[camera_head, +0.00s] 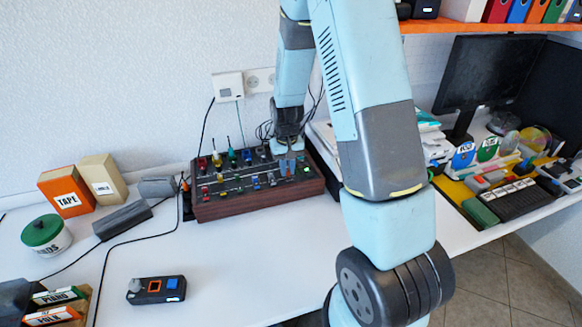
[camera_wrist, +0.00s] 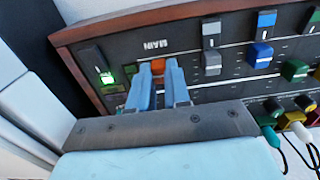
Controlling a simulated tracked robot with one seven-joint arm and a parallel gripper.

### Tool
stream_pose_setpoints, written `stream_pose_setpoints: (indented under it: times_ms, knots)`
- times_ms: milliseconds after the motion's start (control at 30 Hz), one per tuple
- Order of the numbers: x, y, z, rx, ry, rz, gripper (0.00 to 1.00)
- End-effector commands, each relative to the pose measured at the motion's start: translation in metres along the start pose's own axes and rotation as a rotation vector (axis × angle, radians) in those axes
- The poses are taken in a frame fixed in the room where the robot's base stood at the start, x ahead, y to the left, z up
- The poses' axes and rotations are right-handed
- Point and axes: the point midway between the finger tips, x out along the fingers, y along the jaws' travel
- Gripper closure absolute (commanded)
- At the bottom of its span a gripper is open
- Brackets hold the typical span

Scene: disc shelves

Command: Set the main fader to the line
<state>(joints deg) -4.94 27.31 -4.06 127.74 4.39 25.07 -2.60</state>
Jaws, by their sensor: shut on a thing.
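The mixing console (camera_head: 258,202) with wooden sides stands on the white desk against the wall. In the wrist view the MAIN label (camera_wrist: 155,45) shows upside down on its dark panel. An orange fader cap (camera_wrist: 158,66) sits just beside that label, between my two pale blue fingertips. My gripper (camera_wrist: 158,82) is shut on this cap, and the fingers hide part of it and the track around it. In the head view my gripper (camera_head: 290,163) reaches down onto the right part of the console. I cannot make out the target line.
A grey fader cap (camera_wrist: 213,62) and a blue one (camera_wrist: 260,55) sit beside the fingers. A lit green button (camera_wrist: 107,78) is on the other side. Cables rise behind the console. A small control box (camera_head: 156,289) lies on the desk in front, with bare desk around it.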

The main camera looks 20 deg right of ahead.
Motion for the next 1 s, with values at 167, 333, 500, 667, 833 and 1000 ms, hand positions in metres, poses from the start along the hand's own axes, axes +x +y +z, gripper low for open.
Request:
stream_pose_setpoints:
  times_ms: [167, 333, 500, 667, 833, 1000]
  knots:
    - [0.000, 0.000, 0.000, 0.000, 0.000, 0.000, 1.00]
    - [0.000, 0.000, 0.000, 0.000, 0.000, 0.000, 1.00]
    - [0.000, 0.000, -0.002, 0.000, 0.000, 0.000, 1.00]
    - [0.000, 0.000, -0.019, 0.000, 0.001, 0.000, 1.00]
    - [0.000, 0.000, -0.039, -0.001, 0.001, 0.000, 1.00]
    - [0.000, 0.000, -0.040, -0.001, 0.001, 0.000, 1.00]
